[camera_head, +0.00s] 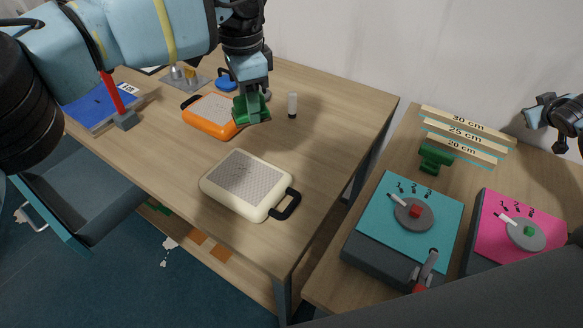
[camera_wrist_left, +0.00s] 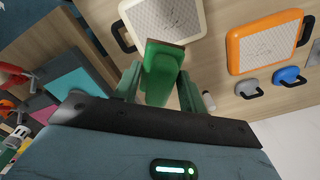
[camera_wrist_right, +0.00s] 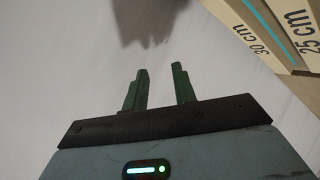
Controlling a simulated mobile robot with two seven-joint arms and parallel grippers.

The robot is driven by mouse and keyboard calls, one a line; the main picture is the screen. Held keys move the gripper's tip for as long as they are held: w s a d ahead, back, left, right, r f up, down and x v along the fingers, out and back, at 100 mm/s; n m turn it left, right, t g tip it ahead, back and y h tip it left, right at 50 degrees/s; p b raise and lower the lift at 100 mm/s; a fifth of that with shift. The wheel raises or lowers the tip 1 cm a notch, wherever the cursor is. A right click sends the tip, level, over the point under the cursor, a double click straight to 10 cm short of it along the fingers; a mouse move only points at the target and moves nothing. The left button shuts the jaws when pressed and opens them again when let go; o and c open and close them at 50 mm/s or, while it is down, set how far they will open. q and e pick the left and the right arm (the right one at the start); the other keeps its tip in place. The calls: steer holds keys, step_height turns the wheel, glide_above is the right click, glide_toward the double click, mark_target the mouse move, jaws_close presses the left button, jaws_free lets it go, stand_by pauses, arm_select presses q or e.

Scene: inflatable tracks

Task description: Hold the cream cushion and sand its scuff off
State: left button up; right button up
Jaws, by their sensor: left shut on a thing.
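The cream cushion (camera_head: 245,180) lies on the left table near its front right edge, its black handle toward the right. It also shows at the top of the left wrist view (camera_wrist_left: 160,22); I cannot make out the scuff on its grey textured top. My left gripper (camera_head: 251,98) is shut on a green sanding block (camera_wrist_left: 161,72) and holds it in the air, beyond the cushion in the head view and apart from it. My right gripper (camera_wrist_right: 160,88) is open and empty, up by the wall; its arm end shows at the head view's right edge.
An orange cushion (camera_head: 208,116) lies behind and left of the cream one. A small white cylinder (camera_head: 292,105) and a blue weight (camera_head: 226,80) stand farther back. On the right table are teal (camera_head: 440,200) and pink dial boxes (camera_head: 503,205) and length-marked strips (camera_head: 465,135).

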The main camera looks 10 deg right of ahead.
steer(key=w+a+f+n+g+y, duration=0.1)
steer(key=w+a+f+n+y, duration=0.25)
steer(key=a, duration=1.05)
steer(key=w+a+r+n+g+y, duration=0.1)
steer(key=w+a+n+y, duration=0.4)
steer(key=a, duration=1)
steer(key=n+g+h, duration=0.2)
steer(key=n+g, duration=0.6)
steer(key=n, duration=1)
glide_toward(292, 205)
steer(key=shift+y, duration=0.25)
steer(key=shift+s+d+f, duration=0.1)
steer(key=shift+f, duration=2.45)
steer(key=shift+s+d+f, duration=0.1)
steer(key=shift+f, duration=2.45)
jaws_close()
